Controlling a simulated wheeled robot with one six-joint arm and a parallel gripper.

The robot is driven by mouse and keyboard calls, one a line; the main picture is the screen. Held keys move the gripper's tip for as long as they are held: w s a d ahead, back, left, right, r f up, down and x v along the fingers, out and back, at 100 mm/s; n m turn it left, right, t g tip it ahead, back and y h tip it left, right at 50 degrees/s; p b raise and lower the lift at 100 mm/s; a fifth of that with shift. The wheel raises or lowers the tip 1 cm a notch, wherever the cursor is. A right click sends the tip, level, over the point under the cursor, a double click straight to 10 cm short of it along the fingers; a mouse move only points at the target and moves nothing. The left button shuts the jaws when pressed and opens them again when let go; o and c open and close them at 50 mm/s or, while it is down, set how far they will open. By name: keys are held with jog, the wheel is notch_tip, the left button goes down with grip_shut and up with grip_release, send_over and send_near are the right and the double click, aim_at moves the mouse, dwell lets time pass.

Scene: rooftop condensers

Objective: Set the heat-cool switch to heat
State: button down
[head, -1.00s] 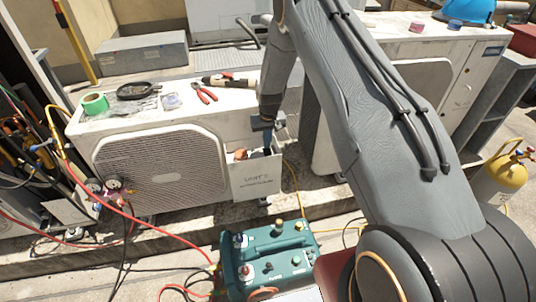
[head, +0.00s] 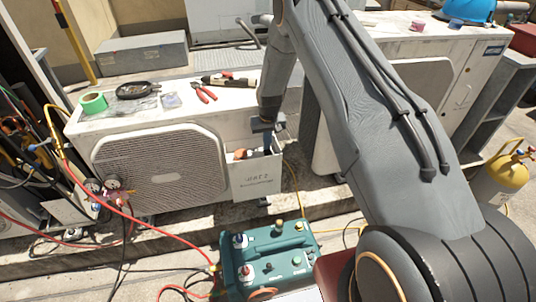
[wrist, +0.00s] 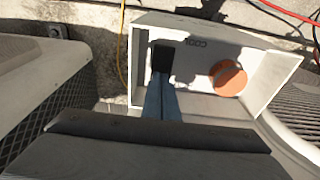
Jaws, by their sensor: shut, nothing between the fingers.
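My gripper (head: 268,146) reaches down into an open-topped white box (head: 257,180) on the front of the near condenser unit. In the wrist view, its blue fingers (wrist: 160,96) are together and empty, inside the box (wrist: 137,60). A dark block (wrist: 162,57) shows right at the fingertips; I cannot tell whether it is the finger ends or part of the heat-cool switch. An orange round knob (wrist: 228,78) sits to the right of the fingers, apart from them. The upside-down word COOL is printed between them on the shaded inner face. The switch's setting is not clear.
A teal machine (head: 270,258) with red hoses stands in front. A second condenser (head: 423,88) is to the right, and a yellow cylinder (head: 501,177) farther right.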

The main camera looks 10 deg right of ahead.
jog(key=shift+f, duration=0.3)
notch_tip(320, 180, up, 7)
jog(key=p, duration=0.2)
dwell(0.8)
jog(key=s+r, duration=1.6)
jog(key=r, duration=0.1)
jog(key=s+r, duration=0.3)
jog(key=s, duration=0.8)
jog(key=s+r+g, duration=0.1)
jog(key=s+r, duration=0.2)
jog(key=s, duration=0.8)
jog(key=shift+r, duration=0.4)
